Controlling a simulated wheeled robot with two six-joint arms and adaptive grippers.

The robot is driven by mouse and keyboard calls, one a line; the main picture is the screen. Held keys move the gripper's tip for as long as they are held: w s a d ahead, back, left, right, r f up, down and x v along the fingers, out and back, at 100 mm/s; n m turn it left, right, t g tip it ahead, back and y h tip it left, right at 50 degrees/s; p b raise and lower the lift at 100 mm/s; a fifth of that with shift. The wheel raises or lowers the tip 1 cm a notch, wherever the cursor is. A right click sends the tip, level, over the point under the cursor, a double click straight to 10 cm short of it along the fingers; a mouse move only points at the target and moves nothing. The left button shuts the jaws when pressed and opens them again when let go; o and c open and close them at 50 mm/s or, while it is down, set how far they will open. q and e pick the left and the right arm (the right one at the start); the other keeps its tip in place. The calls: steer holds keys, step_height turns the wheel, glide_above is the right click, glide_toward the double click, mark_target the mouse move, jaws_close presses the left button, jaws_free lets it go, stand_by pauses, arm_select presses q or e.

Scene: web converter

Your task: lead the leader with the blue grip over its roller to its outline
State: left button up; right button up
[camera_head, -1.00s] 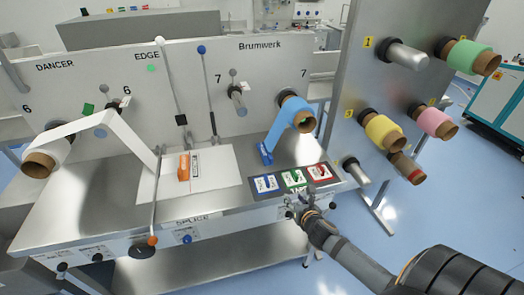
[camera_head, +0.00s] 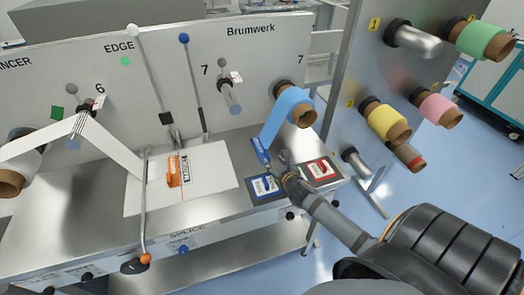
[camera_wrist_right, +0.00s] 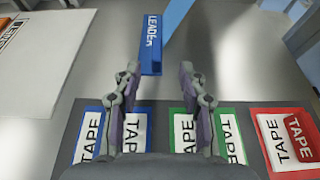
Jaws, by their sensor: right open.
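The leader is a blue strip (camera_head: 277,125) hanging from the blue roll (camera_head: 296,105) at the right-hand 7. Its blue grip (camera_head: 261,152), marked LEADER, lies at the strip's lower end on the steel table; it also shows in the wrist view (camera_wrist_right: 152,45). My right gripper (camera_head: 274,163) is open and empty just in front of the grip, which lies beyond and between its fingertips (camera_wrist_right: 158,70) in the wrist view. A bare metal roller (camera_head: 230,97) stands at the left-hand 7. I cannot make out a blue outline. My left gripper is not in view.
A white sheet (camera_head: 205,193) with an orange grip (camera_head: 173,171) lies left of the blue grip. Blue (camera_head: 264,186) and red (camera_head: 320,169) tape cards lie in front; the green card (camera_wrist_right: 226,130) is hidden by my arm in the head view. A lever (camera_head: 144,215) stands left.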

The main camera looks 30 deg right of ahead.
mark_target(269, 157)
steer(key=shift+w+d+f, duration=0.1)
steer(key=shift+w+f, duration=0.15)
steer(key=shift+w, duration=0.4)
steer(key=shift+w+f, duration=0.2)
steer(key=shift+w, duration=0.05)
steer(key=shift+w+d+p, duration=0.1)
steer(key=shift+w+p, duration=0.25)
steer(key=shift+w, duration=0.2)
steer(key=x, duration=0.3)
steer(key=shift+w+f, duration=0.2)
steer(key=shift+w, duration=0.1)
steer(key=shift+w+f, duration=0.15)
steer(key=shift+c, duration=1.2)
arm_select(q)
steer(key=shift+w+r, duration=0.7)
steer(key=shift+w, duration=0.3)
arm_select(e)
jaws_close()
